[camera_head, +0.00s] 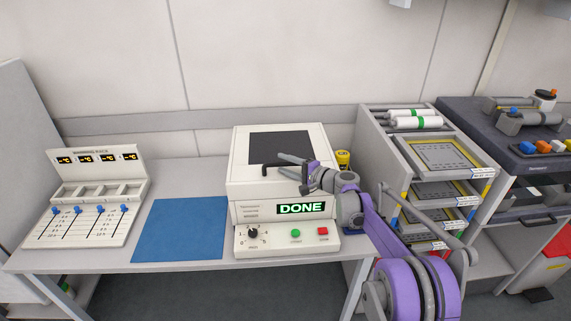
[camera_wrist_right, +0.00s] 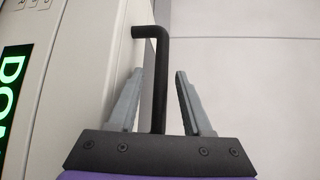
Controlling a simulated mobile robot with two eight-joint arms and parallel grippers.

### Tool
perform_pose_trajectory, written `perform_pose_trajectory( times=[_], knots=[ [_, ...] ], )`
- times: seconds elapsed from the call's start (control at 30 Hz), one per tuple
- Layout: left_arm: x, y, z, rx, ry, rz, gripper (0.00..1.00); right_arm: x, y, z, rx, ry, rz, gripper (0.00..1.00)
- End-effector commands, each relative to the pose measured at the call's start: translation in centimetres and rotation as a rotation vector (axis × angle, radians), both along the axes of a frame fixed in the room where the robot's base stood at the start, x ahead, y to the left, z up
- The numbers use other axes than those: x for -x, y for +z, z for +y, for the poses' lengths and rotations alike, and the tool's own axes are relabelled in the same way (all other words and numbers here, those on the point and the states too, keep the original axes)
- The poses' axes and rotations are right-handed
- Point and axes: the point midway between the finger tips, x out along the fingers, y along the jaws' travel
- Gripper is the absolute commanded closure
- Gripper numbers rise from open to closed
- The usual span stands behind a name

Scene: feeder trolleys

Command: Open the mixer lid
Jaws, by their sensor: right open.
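The mixer (camera_head: 245,190) is a white box on the table, and its front display reads DONE. Its lid (camera_head: 312,140) has a dark window and lies shut on top. A black bar handle (camera_head: 270,166) sticks out at the lid's front. My right gripper (camera_head: 287,165) is at the handle, partly covering it. In the right wrist view, the black handle (camera_wrist_right: 160,75) stands between the two open grey fingers of my right gripper (camera_wrist_right: 158,100), with a gap to the right finger. Whether the left finger touches it, I cannot tell. My left gripper is not in view.
A warming rack (camera_head: 95,190) stands at the left, with a blue mat (camera_head: 180,230) between it and the mixer. A yellow container (camera_head: 343,158) is behind my right arm. A drawer trolley (camera_head: 440,155) stands close on the right. The wall is behind the table.

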Motion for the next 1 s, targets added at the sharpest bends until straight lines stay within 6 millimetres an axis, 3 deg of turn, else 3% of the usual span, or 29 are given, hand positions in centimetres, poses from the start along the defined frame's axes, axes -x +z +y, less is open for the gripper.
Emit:
perform_pose_trajectory(
  times=[0.27, 0.53, 1.0],
  knots=[
    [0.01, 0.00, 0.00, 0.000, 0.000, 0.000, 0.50, -0.07, -0.04, 0.08, 0.000, 0.000, 0.000, 0.52],
    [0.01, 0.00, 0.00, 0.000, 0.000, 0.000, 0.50, -0.07, -0.03, 0.07, 0.000, 0.000, 0.000, 1.00],
    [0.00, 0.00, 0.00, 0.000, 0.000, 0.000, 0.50, -0.07, 0.00, 0.06, 0.000, -0.001, 0.000, 1.00]
  ],
)
